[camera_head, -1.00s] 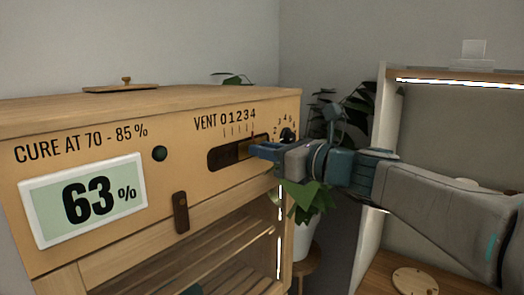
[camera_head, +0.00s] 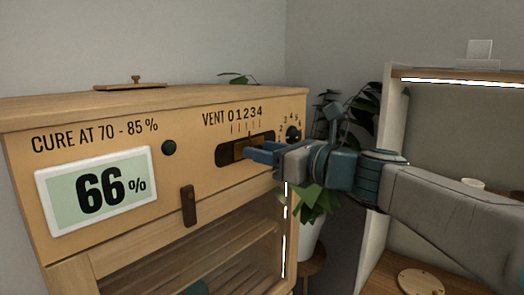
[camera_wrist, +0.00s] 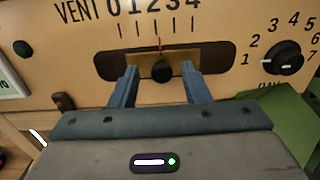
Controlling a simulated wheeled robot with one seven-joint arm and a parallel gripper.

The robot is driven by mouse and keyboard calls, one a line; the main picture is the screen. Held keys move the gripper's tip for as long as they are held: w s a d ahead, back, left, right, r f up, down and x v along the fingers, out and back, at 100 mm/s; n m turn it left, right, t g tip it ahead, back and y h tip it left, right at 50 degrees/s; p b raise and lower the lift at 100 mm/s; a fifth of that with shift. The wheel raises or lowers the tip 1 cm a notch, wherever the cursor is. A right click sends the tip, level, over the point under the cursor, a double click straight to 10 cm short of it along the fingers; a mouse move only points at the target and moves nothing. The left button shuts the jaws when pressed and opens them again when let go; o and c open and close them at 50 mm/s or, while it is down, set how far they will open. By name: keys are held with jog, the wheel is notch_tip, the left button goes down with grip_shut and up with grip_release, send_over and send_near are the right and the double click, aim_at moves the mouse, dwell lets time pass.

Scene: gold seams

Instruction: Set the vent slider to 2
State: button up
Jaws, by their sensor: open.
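The vent slider is a brass plate with a round knob (camera_wrist: 162,70) in a dark slot (camera_wrist: 108,66) on the wooden cabinet front. In the wrist view its red pointer lines up with the middle tick, under the 2 of the 0–4 scale (camera_wrist: 152,6). My gripper (camera_wrist: 160,76) is open, with one blue finger on each side of the knob and visible gaps between. In the head view my gripper (camera_head: 257,152) is at the slot and hides its right part; the brass plate (camera_head: 240,150) shows beside it.
The display (camera_head: 98,191) reads 66%, below "CURE AT 70 - 85%". A dark numbered dial (camera_wrist: 285,58) sits right of the slot. A dark latch (camera_head: 188,206) is below left. A plant (camera_head: 315,203) stands beside the cabinet, close to my arm.

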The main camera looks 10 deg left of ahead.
jog(key=b+v, duration=0.1)
jog(key=v, duration=1.2)
jog(key=s+d+f+n+g+h, duration=0.2)
jog(key=s+d+f+n+h, duration=0.35)
jog(key=f, duration=0.85)
jog(key=s+d+f+n+g+h, duration=0.2)
jog(key=f+n+h, duration=0.4)
jog(key=f+n, duration=0.55)
jog(key=s+d+f+n+g+h, duration=0.1)
jog(key=s+d+f+n+h, duration=0.3)
jog(key=f, duration=0.5)
jog(key=d+n, duration=0.2)
jog(key=d, duration=0.1)
jog(key=shift+s+h, duration=0.15)
jog(key=shift+h, duration=0.1)
